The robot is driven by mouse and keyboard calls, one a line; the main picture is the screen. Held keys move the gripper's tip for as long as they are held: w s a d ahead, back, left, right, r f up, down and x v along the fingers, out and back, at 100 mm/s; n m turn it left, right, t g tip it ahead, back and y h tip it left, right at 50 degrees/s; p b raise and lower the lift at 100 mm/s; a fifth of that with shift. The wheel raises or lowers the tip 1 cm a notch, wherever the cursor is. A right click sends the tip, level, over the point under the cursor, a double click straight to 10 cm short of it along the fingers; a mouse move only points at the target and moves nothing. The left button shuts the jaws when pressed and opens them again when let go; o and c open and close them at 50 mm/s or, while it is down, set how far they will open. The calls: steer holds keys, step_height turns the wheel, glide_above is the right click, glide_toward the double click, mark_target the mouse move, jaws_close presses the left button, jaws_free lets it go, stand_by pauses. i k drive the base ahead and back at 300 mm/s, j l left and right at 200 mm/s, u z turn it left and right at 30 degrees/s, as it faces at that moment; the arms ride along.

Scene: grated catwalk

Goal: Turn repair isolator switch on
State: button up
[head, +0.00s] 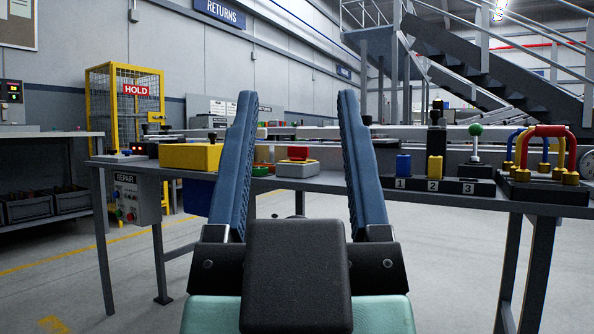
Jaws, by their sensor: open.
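A grey box labelled REPAIR (136,198) hangs below the bench top at the left, by the bench's left front leg. It bears small red and green round parts and other small fittings. Which of these is the isolator switch, and its position, I cannot tell at this size. My gripper (297,98) is in the middle of the head view, its two long blue fingers upright and wide apart. It is open, with nothing held between the fingers. It is to the right of the REPAIR box in the picture and apart from it.
The long bench (340,184) crosses the view. It carries a yellow block (190,156), a red-topped grey box (297,164), a numbered stand (468,186) and coloured arches (545,150). A left side table (50,136) holds bins beneath. Open floor shows below the bench.

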mark_target(298, 153)
steer(key=i, duration=1.1)
